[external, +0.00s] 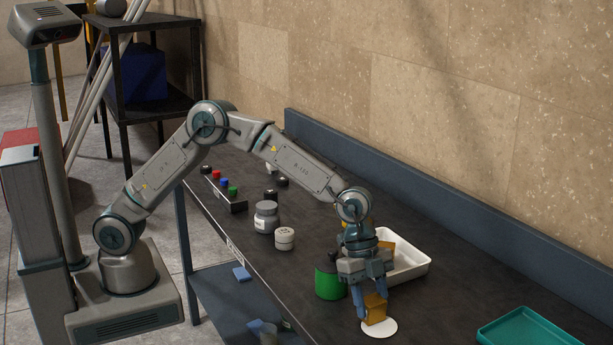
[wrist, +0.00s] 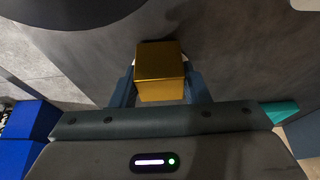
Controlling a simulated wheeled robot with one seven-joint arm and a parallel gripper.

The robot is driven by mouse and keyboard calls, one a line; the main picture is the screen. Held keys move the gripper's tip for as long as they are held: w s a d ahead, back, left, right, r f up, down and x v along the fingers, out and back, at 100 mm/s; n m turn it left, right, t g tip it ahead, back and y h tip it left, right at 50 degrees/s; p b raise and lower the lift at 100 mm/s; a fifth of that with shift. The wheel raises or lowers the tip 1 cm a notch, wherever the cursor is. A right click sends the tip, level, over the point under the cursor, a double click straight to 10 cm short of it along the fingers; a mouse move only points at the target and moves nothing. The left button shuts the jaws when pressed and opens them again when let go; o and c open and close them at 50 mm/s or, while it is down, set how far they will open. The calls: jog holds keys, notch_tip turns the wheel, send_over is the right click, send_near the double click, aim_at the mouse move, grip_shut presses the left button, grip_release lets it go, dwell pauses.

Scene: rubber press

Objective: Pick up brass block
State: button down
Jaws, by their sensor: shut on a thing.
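The brass block (external: 375,309) is a golden cube near the front edge of the dark bench. My gripper (external: 374,305) points down and is shut on the block, with one finger on each side. In the wrist view the brass block (wrist: 161,72) sits between the two blue fingers of my gripper (wrist: 161,88). A white round disc (external: 379,328) lies on the bench under the block. I cannot tell whether the block touches the disc or is slightly above it.
A white tray (external: 416,262) with a yellowish thing by it is behind my gripper. A green can (external: 329,285) stands close on the left. A white jar (external: 284,239) and a grey jar (external: 266,219) stand farther left. A teal tray (external: 530,330) is at right.

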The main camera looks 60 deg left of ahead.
jog(key=shift+r, duration=0.1)
jog(key=shift+r, duration=0.5)
jog(key=r, duration=0.3)
jog(key=shift+s+d+r+b, duration=0.2)
jog(key=shift+s+r+b, duration=0.05)
jog(key=shift+s+b, duration=0.15)
jog(key=s+d+r+b, duration=0.1)
jog(key=s+d+r, duration=0.2)
jog(key=s+r, duration=0.5)
jog(key=p, duration=0.5)
send_over(383, 329)
jog(key=a, duration=0.2)
notch_tip(383, 329, down, 8)
jog(key=shift+d+f, duration=0.1)
jog(key=shift+f, duration=2.05)
jog(key=shift+f, duration=0.1)
